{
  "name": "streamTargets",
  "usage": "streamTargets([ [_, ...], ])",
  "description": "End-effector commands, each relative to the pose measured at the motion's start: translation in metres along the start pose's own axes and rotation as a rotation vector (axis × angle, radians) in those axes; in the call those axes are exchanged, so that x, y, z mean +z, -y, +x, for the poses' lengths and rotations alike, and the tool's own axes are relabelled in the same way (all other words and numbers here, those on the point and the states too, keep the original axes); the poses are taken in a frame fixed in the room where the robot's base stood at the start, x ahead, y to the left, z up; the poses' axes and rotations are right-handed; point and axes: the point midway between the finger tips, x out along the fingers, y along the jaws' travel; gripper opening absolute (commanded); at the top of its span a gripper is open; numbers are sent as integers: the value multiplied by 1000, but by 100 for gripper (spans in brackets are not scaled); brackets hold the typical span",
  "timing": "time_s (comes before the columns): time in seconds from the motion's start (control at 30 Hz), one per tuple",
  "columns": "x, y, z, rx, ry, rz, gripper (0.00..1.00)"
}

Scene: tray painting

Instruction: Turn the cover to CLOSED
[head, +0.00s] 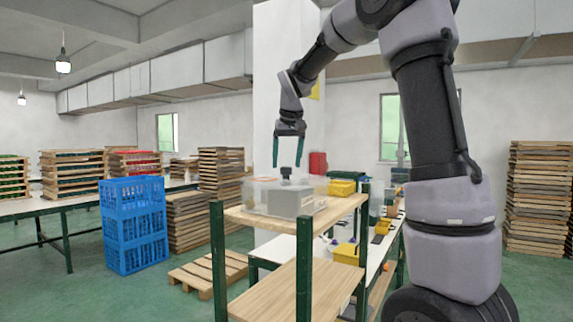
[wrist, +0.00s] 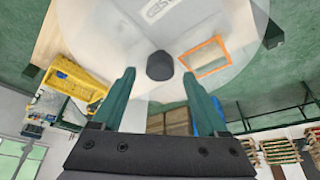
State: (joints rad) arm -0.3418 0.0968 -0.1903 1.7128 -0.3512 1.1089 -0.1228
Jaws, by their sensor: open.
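The cover (wrist: 105,40) is a clear, round, see-through disc. A dark round knob (wrist: 160,66) stands up from its middle; the knob also shows in the head view (head: 286,172). Part of a printed word (wrist: 160,10) shows on the cover, cut by the frame's top edge, and an orange rectangular outline (wrist: 204,56) lies right of the knob. In the head view a clear, boxy housing (head: 262,198) sits on the wooden shelf top. My gripper (head: 288,164) is open and points down just above the knob. Its teal fingers appear either side of the knob, apart from it.
The wooden shelf top (head: 318,222) has green posts (head: 218,262). A yellow container (head: 341,188) stands behind the housing, to the right. Blue crates (head: 134,225) and a pallet (head: 207,272) stand on the floor to the left. The air around my gripper looks clear.

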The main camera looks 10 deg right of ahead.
Motion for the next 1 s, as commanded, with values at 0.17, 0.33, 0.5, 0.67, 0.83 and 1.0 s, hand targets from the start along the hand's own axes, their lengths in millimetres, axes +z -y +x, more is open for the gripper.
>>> streamTargets([
  [0.17,0,0,12,0,0,0,76],
  [0.33,0,0,14,-1,-1,0,76],
  [0.5,0,0,14,0,-1,0,53],
  [0.67,0,0,13,0,-1,0,0],
  [0.83,0,0,13,0,-1,0,0],
  [1.0,0,0,13,0,-1,0,0],
])
